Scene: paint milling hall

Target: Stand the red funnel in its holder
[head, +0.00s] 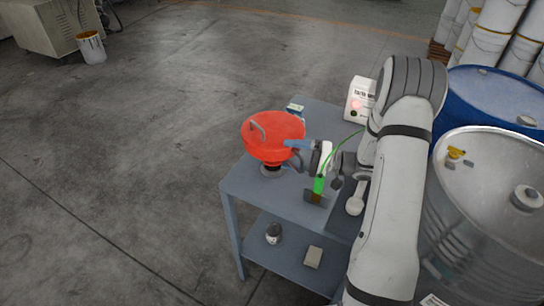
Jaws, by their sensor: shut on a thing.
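The red funnel (280,127) is over the left part of the grey-blue table, wide mouth up, with a grey handle at its rim. My gripper (294,147) comes from the right and is shut on the funnel's right side. A dark round base (271,171), which looks like the holder, shows on the table directly below the funnel. The funnel's body hides most of it and the spout, so I cannot tell whether the spout is inside it or above it.
A green-handled tool (319,185) and a pale scoop-like item (355,202) are near my wrist. Blue (490,100) and steel (470,215) drums stand right.

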